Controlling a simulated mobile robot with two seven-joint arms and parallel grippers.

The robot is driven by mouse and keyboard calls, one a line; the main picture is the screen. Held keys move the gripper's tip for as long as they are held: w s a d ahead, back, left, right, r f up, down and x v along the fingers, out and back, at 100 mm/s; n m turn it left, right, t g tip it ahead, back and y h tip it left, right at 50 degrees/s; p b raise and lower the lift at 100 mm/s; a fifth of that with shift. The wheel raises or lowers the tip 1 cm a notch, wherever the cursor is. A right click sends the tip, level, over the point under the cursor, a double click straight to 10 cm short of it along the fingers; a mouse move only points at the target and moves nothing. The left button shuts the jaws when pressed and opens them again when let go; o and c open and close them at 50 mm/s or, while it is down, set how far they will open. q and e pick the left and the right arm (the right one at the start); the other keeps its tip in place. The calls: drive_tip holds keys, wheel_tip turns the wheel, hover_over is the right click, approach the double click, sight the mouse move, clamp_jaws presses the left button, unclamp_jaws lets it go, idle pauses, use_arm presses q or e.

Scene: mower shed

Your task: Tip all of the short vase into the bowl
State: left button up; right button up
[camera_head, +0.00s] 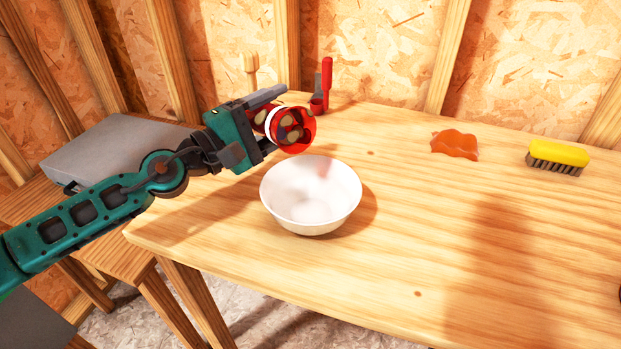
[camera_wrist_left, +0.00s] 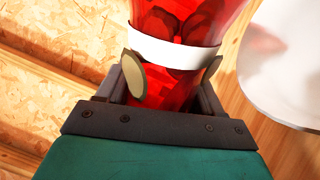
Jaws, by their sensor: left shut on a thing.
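The short vase (camera_head: 299,131) is red and see-through with a white band, and dark pieces show inside it. My left gripper (camera_head: 268,122) is shut on it and holds it tilted onto its side, mouth toward the right, above the far left rim of the bowl. In the left wrist view the vase (camera_wrist_left: 180,20) sits between the fingers of the left gripper (camera_wrist_left: 172,82). The white bowl (camera_head: 312,220) stands upright on the table and looks empty; its edge shows in the left wrist view (camera_wrist_left: 290,85). My right gripper is out of view.
An orange wavy dish (camera_head: 455,144) and a yellow brush (camera_head: 558,156) lie toward the back right.

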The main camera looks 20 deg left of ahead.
use_arm(q)
drive_tip(key=shift+s+d+r+m+p, duration=0.3)
drive_tip(key=shift+d+r+m+p, duration=0.2)
drive_tip(key=shift+m+p, duration=0.1)
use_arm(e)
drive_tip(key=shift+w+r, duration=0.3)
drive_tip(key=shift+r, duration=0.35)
use_arm(q)
drive_tip(key=shift+a+f, duration=0.1)
drive_tip(key=shift+b, duration=0.3)
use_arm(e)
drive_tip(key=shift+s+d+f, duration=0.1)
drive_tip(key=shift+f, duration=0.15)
use_arm(q)
drive_tip(key=shift+s+d+f+m+h+b, duration=0.15)
drive_tip(key=shift+m+h+b, duration=0.25)
drive_tip(key=shift+m+b, duration=1)
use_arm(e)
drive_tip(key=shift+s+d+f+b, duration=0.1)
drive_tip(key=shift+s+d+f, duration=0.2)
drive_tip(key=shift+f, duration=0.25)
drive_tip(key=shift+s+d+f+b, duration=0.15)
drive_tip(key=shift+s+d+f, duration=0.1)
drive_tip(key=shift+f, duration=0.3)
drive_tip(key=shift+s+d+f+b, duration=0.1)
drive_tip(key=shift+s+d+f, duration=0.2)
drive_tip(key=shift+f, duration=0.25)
